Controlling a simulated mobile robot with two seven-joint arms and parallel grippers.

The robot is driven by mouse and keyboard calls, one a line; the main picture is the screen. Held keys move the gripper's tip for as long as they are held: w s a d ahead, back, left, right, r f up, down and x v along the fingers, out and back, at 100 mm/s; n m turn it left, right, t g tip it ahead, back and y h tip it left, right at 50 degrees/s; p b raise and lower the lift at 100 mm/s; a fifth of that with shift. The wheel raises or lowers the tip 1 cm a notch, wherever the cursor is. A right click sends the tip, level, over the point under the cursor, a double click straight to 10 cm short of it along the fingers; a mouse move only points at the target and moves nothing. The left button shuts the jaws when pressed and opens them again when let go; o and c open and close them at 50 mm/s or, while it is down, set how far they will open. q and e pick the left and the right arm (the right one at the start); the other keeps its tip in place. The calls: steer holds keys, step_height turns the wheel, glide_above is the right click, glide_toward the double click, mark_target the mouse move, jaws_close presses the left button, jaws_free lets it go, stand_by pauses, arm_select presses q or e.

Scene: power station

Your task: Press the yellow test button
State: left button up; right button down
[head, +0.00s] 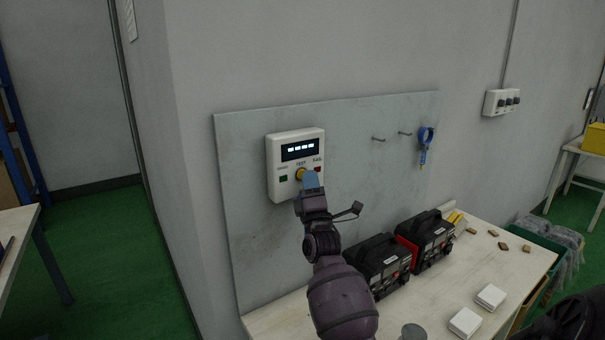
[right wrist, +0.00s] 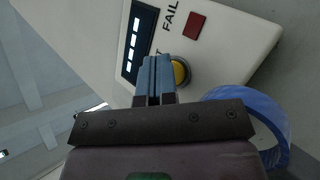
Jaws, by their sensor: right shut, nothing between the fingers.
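The yellow test button (head: 299,175) sits low in the middle of a white test box (head: 273,164) on the grey wall panel. The box has a lit display (head: 300,149), a green square (head: 283,178) and a red square (head: 318,169). My right gripper (head: 312,179) is shut and empty, its blue fingertips just right of the button, partly covering the box front. In the right wrist view the shut fingers (right wrist: 154,68) overlap the left edge of the yellow button (right wrist: 180,72). I cannot tell whether they touch it. My left gripper is not in view.
Below the panel, a workbench (head: 490,257) holds two black devices (head: 381,268) (head: 428,238) and white boxes (head: 465,322). A blue tool (head: 425,143) hangs on the panel's right side. The panel between the test box and that tool is mostly clear, with two small pegs.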

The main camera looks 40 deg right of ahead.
steer(key=shift+s+r, duration=0.1)
steer(key=shift+s, duration=0.2)
steer(key=s+p, duration=0.1)
steer(key=s, duration=0.2)
steer(key=s+p, duration=0.1)
steer(key=s, duration=0.1)
steer(key=shift+a+p, duration=0.3)
steer(key=shift+p, duration=0.05)
stand_by(0.8)
